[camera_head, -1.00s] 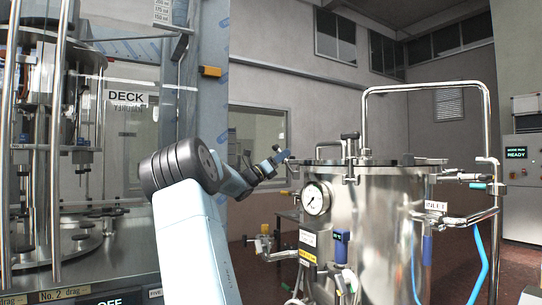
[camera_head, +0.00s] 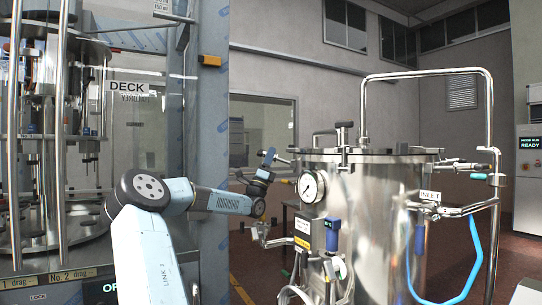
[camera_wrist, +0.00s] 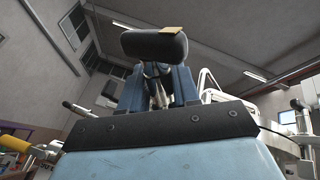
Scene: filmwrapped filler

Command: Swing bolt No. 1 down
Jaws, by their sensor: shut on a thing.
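The steel vessel (camera_head: 368,215) stands right of centre in the head view, its lid (camera_head: 390,158) on top. My gripper (camera_head: 268,158) is at the left edge of the vessel, level with the lid rim. A short bar (camera_head: 283,161) reaches from the rim to the gripper. I take it for swing bolt No. 1, but no number is legible. In the wrist view, the blue fingers (camera_wrist: 158,88) are shut on a dark rounded piece (camera_wrist: 155,46), which hides their tips.
A tall steel pipe frame (camera_head: 425,73) arches over the vessel. A pressure gauge (camera_head: 311,186) and a blue-handled valve (camera_head: 333,225) sit on the vessel front below my gripper. The glazed machine (camera_head: 60,140) stands at the left. A blue hose (camera_head: 473,270) hangs at the right.

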